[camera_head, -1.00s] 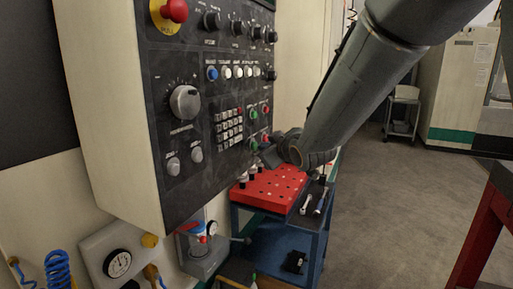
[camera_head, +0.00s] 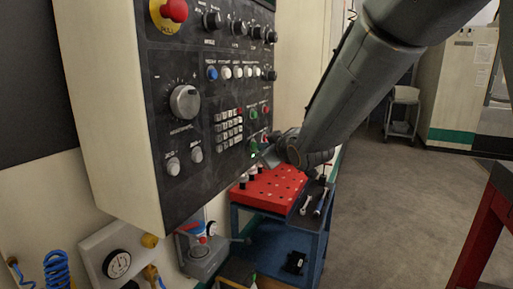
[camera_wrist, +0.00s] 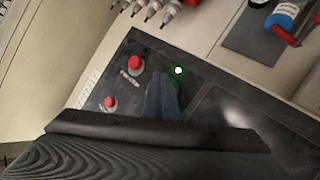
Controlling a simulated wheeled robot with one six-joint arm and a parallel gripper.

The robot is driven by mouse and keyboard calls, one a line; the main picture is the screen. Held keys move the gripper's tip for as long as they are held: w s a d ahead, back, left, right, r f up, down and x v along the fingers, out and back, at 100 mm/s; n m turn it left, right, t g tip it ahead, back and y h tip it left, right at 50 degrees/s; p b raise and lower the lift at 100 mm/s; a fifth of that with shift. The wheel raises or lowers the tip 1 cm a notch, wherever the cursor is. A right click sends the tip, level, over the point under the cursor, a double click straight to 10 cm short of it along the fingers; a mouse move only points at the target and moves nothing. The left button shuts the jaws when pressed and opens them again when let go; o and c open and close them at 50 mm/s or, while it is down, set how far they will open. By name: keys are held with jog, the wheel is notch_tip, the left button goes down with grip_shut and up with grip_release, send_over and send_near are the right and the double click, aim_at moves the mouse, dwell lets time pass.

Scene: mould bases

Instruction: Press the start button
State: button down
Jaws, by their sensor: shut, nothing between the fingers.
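The control panel (camera_head: 205,110) is dark, on a cream housing. A lit green button (camera_wrist: 178,70), white at its centre, shows in the wrist view; a small green glow (camera_head: 254,155) shows at my gripper in the head view. I take it for the start button, but its label is unreadable. My gripper (camera_wrist: 161,80) is shut and empty, its tips just left of and below the lit button. I cannot tell whether they touch it. In the head view my gripper (camera_head: 264,157) is at the panel's lower right edge.
Two red buttons (camera_wrist: 136,63) (camera_wrist: 111,102) are left of my fingers. Other knobs and keys (camera_head: 228,128) cover the panel, with a red emergency stop (camera_head: 174,11) at top. A blue cart with a red holed block (camera_head: 268,190) stands below my gripper.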

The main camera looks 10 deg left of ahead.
jog(key=shift+s+d, duration=0.25)
jog(key=shift+d, duration=0.4)
jog(key=d, duration=0.1)
jog(key=s+d+p, duration=0.1)
jog(key=d, duration=0.2)
jog(key=shift+s+d+p, duration=0.35)
jog(key=shift+s, duration=0.05)
jog(key=shift+d+f, duration=0.1)
dwell(0.4)
jog(key=s+d+f+m+g+h, duration=0.5)
jog(key=s+d+f+m+h, duration=0.1)
jog(key=s+d+f, duration=0.6)
jog(key=s+d+f+m+g, duration=0.2)
jog(key=s+d+f+g, duration=0.1)
jog(key=s, duration=0.6)
jog(key=s+d+f+m+g, duration=0.2)
jog(key=s+d+f+g, duration=0.1)
jog(key=s, duration=0.7)
jog(key=shift+d+f+m+g+h, duration=0.3)
jog(key=shift+f+m+g, duration=0.1)
jog(key=shift+f+g, duration=0.25)
